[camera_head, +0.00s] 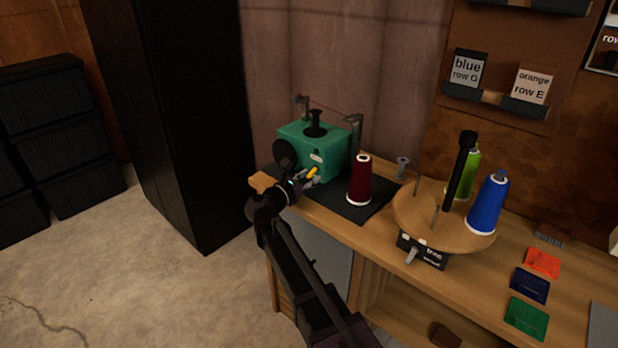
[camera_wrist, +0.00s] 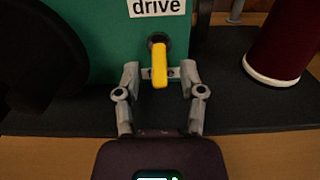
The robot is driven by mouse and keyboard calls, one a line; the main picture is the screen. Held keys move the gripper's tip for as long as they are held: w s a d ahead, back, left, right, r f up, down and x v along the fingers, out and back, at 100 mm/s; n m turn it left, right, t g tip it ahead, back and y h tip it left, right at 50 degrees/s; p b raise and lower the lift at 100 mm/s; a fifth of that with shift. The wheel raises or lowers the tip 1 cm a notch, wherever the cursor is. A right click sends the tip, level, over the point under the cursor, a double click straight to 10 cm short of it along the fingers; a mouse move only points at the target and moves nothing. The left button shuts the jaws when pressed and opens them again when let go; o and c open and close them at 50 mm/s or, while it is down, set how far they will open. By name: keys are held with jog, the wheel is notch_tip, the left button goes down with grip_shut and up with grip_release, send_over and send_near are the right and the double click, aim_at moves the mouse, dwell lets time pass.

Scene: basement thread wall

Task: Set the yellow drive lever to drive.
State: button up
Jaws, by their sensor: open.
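The yellow drive lever (camera_wrist: 160,66) sticks out of a dark round hub on the front of the green machine (camera_wrist: 105,30), below a white label reading "drive" (camera_wrist: 157,7). In the wrist view it hangs downward from the hub. In the head view the lever (camera_head: 313,172) is small beside my gripper (camera_head: 308,181). My gripper (camera_wrist: 160,74) is open in the wrist view, one finger on each side of the lever, with gaps on both sides. Whether the fingertips touch the machine's face cannot be told.
A dark red thread cone (camera_head: 360,180) stands right of the machine on a black mat (camera_head: 372,207). A round wooden turntable (camera_head: 412,213) with green and blue cones is further right. A black wheel (camera_head: 284,153) is on the machine's left side. The bench front is clear near my arm.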

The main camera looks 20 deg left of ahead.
grip_shut()
